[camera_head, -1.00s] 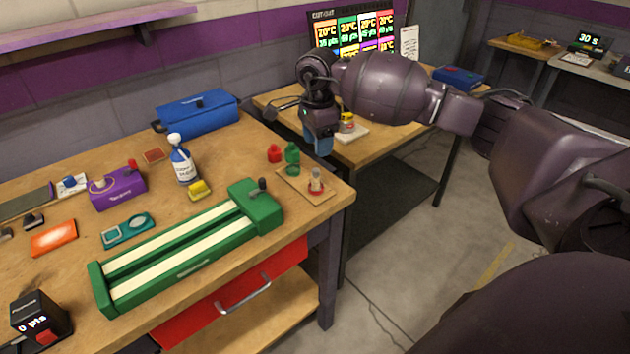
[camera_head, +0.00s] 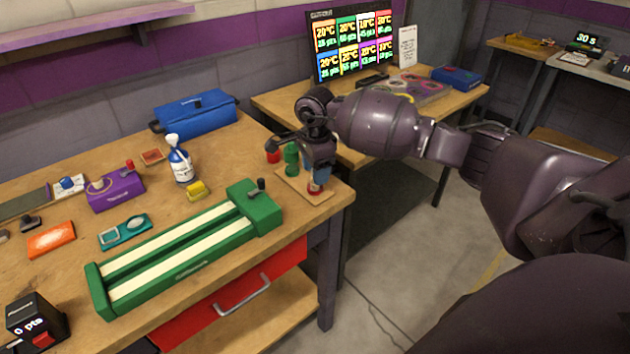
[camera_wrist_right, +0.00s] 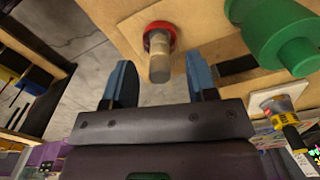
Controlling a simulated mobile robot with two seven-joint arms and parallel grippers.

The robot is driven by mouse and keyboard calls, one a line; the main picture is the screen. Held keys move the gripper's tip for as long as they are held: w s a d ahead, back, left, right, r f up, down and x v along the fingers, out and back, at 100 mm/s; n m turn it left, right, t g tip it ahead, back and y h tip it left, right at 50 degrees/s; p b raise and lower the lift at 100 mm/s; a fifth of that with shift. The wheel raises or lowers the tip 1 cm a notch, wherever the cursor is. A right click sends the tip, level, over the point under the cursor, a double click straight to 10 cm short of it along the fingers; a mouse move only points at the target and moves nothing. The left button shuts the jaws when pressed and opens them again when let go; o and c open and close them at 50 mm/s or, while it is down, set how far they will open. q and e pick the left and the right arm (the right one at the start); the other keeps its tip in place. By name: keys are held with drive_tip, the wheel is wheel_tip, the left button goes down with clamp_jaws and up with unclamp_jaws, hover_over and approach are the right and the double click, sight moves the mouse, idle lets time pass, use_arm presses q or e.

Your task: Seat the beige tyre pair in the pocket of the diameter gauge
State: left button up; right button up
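The beige tyre pair (camera_head: 315,187) stands upright in a red ring on a small wooden board at the table's right corner. It also shows in the right wrist view (camera_wrist_right: 159,66). My right gripper (camera_head: 319,174) is over the board, right at the tyre pair and partly hiding it. In the right wrist view my gripper (camera_wrist_right: 160,78) is open, its blue fingers on either side of the tyre pair's line with gaps. A teal device (camera_head: 126,230) with a small display and a pale round recess, seemingly the diameter gauge, lies left of the green track. My left gripper is out of view.
The wooden board (camera_head: 290,181) also lies near a green cylinder (camera_head: 291,158) and a red piece (camera_head: 273,156). The green slot track (camera_head: 190,250) fills the table front. A spray bottle (camera_head: 181,160), yellow block (camera_head: 196,190) and purple device (camera_head: 116,190) stand behind it.

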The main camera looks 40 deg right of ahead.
clamp_jaws()
drive_tip(key=shift+r, duration=0.1)
